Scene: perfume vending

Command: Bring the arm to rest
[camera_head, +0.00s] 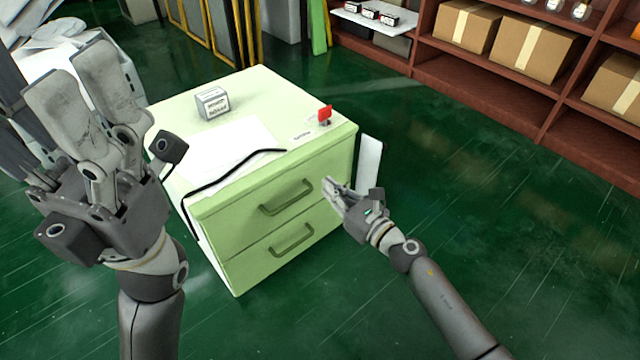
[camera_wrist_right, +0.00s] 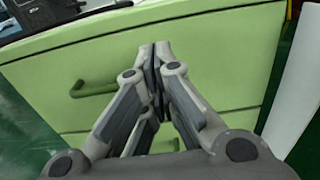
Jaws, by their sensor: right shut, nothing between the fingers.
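My right gripper (camera_head: 330,187) is shut and empty, just in front of the green cabinet's (camera_head: 285,235) drawer face, right of the upper drawer handle (camera_head: 287,197). In the right wrist view, its fingertips (camera_wrist_right: 155,52) meet in front of the same drawers, and nothing shows between them. I cannot tell whether it touches the cabinet. My left gripper (camera_head: 75,85) is raised at the left, close to the head camera, with its fingers pointing up. Its finger gap is not clear from this angle.
On the cabinet top are a small box (camera_head: 212,103), a white sheet (camera_head: 245,140), a black cable (camera_head: 230,170) and a red piece (camera_head: 325,113). A white panel (camera_head: 370,160) stands by its right side. Shelves with cardboard boxes (camera_head: 535,47) stand behind. Green floor (camera_head: 500,220) is clear at right.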

